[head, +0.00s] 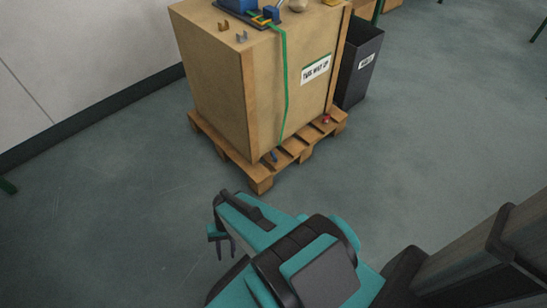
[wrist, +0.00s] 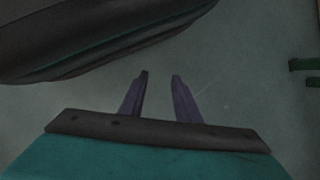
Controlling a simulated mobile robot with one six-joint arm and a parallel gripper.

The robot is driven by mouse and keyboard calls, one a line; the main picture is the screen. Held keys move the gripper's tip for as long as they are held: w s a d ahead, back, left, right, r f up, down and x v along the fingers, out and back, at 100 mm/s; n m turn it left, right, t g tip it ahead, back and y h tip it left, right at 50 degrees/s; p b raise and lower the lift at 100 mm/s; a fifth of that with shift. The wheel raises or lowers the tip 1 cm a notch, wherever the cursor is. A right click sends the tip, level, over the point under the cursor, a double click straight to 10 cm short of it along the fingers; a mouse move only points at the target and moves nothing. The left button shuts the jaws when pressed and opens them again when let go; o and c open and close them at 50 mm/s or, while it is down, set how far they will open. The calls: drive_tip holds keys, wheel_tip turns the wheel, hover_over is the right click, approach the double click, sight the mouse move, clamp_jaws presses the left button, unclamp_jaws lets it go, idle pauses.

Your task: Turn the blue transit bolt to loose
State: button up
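A small blue bolt (head: 274,156) sits low on the near face of the wooden pallet (head: 262,184), just below the crate. It is small, and I cannot read which way it is turned. A red bolt-like piece (head: 326,119) sits farther right on the same pallet. My gripper (head: 226,250) is in front of the pallet, left of and nearer than the blue bolt, and apart from it. In the wrist view its two fingers (wrist: 160,80) stand apart with only bare floor between them. The blue bolt does not show in the wrist view.
A large tan crate (head: 222,85) stands on the pallet, with a green strap (head: 285,85) down its front and blue and brass parts on top. A dark bin (head: 358,65) stands behind it at the right. A wall (head: 90,50) is at the left. The floor in front is clear.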

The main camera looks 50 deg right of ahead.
drive_tip(key=w+d+m+t+y+b, duration=0.1)
drive_tip(key=w+d+m+t+b, duration=0.5)
drive_tip(key=w+d+m+t, duration=0.75)
drive_tip(key=s+d+r+m+t+h+b, duration=0.1)
drive_tip(key=d+m+h, duration=0.4)
drive_tip(key=d+m, duration=0.5)
drive_tip(key=s+d+r+m+h+b, duration=0.2)
drive_tip(key=d+m, duration=0.9)
drive_tip(key=d, duration=0.9)
drive_tip(key=s+h+b, duration=0.1)
drive_tip(key=s+h, duration=0.1)
drive_tip(key=h, duration=0.1)
drive_tip(key=shift+s+t, duration=0.15)
drive_tip(key=shift+t, duration=0.2)
drive_tip(key=shift+w+b, duration=0.2)
drive_tip(key=shift+b, duration=0.2)
drive_tip(key=b, duration=0.7)
approach(274, 155)
drive_tip(key=w+f, duration=0.1)
drive_tip(key=w, duration=0.1)
drive_tip(key=shift+d+b+x, duration=0.15)
drive_tip(key=shift+b+x, duration=0.6)
drive_tip(key=shift+x, duration=1.35)
drive_tip(key=shift+d+b+x, duration=0.2)
drive_tip(key=shift+b+x, duration=0.5)
drive_tip(key=shift+x, duration=1.4)
